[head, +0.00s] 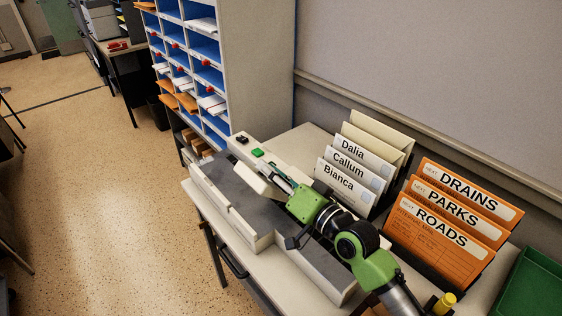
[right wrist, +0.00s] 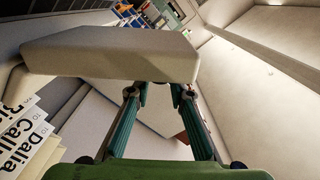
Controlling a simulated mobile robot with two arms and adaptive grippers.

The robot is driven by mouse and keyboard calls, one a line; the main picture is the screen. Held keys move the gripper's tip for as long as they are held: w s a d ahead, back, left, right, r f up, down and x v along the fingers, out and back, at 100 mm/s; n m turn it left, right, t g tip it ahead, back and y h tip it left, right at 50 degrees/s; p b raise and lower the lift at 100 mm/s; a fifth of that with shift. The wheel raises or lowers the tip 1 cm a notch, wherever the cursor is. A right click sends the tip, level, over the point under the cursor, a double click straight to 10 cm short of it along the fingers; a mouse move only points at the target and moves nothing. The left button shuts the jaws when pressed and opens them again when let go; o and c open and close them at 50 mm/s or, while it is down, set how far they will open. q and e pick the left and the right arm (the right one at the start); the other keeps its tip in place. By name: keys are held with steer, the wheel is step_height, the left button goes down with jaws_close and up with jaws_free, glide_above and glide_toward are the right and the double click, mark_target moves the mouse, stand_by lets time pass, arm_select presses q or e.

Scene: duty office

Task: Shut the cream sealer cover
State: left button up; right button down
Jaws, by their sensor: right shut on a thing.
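The cream sealer (head: 262,232) is a long cream machine with a grey top, lying along the table. Its far end has a black switch and a green button. A cream block (head: 256,181), seemingly part of its cover, stands out above the grey top. In the right wrist view the block (right wrist: 110,52) is large and close, across the fingertips. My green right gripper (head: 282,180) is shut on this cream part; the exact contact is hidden. How far the cover is open cannot be told. My left gripper is not in view.
Upright cream folders (head: 347,168) marked Dalia, Callum and Bianca stand right of the sealer. Orange folders (head: 440,235) and a green tray (head: 530,285) are nearer right. A pigeonhole cabinet (head: 255,70) stands behind. The floor at left is clear.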

mark_target(257, 228)
steer(key=shift+s+a+f+n+b, duration=0.35)
steer(key=shift+s+a+f+n, duration=0.3)
steer(key=shift+f+n, duration=0.85)
steer(key=shift+s+a+f+n+b, duration=0.35)
steer(key=shift+s+a+f+n, duration=0.3)
steer(key=shift+f+n, duration=0.9)
steer(key=shift+s+a+f+n+b, duration=0.35)
steer(key=shift+s+a+f+n, duration=0.3)
steer(key=shift+f+n, duration=0.85)
steer(key=shift+r, duration=0.1)
steer(key=c, duration=1.8)
jaws_free()
steer(key=shift+c, duration=0.2)
steer(key=shift+s+d, duration=0.1)
steer(key=v, duration=1.1)
steer(key=shift+s+d, duration=0.25)
steer(key=shift+s, duration=0.05)
